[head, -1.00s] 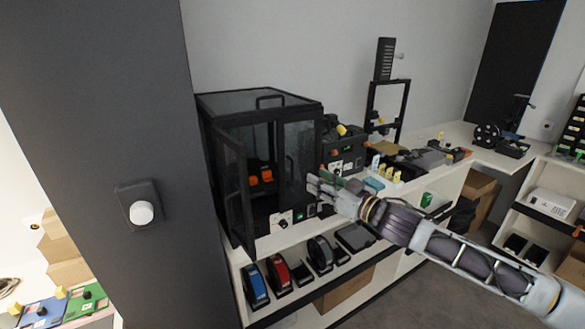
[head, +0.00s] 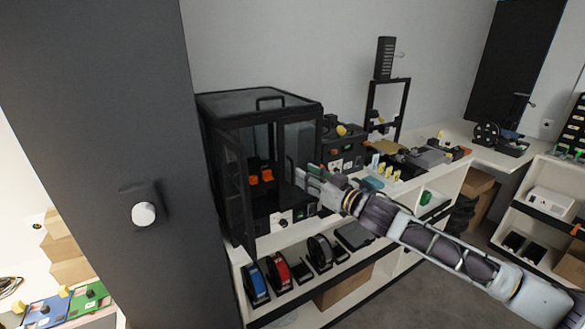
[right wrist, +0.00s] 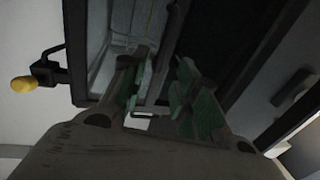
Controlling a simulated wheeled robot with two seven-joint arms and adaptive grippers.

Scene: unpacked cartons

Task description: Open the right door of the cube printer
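The cube printer (head: 262,101) is a black-framed box with clear panels, standing on the white shelf unit at the centre-left of the head view. Its left door (head: 232,190) stands swung open. Its right door (head: 299,137) is a clear panel in a dark frame, and it looks closed or nearly so. My right gripper (head: 300,175) is at the front of this door, by its handle (head: 290,170). In the right wrist view its green-padded fingers (right wrist: 165,95) are apart, with a thin bar, apparently the handle (right wrist: 150,111), between them. Contact is unclear. My left gripper is out of view.
Orange parts (head: 261,177) show inside the printer. Spools (head: 279,272) stand on the shelf below. Machines and small items crowd the counter to the right (head: 343,150). A dark pillar (head: 110,120) stands close on the left. Floor is clear at lower right.

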